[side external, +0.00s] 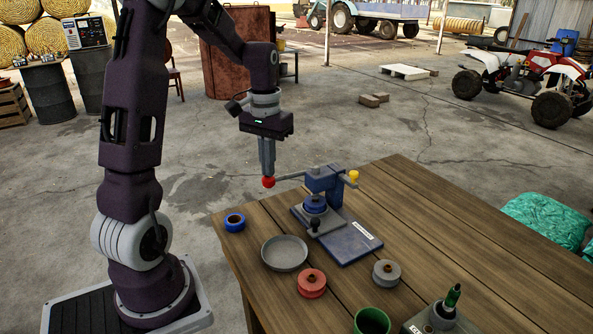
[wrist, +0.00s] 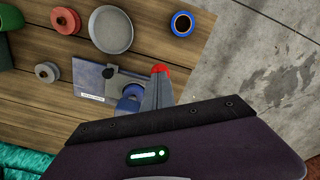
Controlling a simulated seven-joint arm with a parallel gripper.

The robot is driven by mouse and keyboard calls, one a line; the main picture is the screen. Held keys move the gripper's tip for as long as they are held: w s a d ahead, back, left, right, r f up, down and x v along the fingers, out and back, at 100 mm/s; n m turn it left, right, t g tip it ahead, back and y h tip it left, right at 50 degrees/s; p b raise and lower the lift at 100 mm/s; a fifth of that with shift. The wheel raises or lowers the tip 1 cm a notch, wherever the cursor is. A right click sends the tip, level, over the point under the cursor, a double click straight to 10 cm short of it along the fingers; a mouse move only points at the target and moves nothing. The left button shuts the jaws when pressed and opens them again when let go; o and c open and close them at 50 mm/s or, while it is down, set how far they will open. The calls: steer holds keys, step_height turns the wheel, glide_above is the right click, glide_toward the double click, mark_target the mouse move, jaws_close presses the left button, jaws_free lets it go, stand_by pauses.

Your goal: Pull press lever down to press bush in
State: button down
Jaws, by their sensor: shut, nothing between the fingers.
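The blue press (side external: 335,225) stands on the wooden table. Its lever (side external: 290,177) sticks out to the left, roughly level, and ends in a red knob (side external: 268,182). My gripper (side external: 266,172) points down with its fingers shut, its tips right at the top of the red knob; whether they touch it I cannot tell. In the wrist view the red knob (wrist: 161,69) shows just past the fingertips. The press base (wrist: 92,82) lies to the left there. A blue round part (side external: 315,204) sits under the press head; the bush itself I cannot make out clearly.
A grey dish (side external: 284,253), a blue ring (side external: 235,222), a red spool (side external: 312,283) and a grey spool (side external: 386,272) lie around the press. A green cup (side external: 372,322) stands at the front edge. The space left of the lever beyond the table edge is clear.

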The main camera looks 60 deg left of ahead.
steer(key=shift+f, duration=0.6)
stand_by(0.3)
steer(key=shift+f, duration=0.25)
stand_by(0.3)
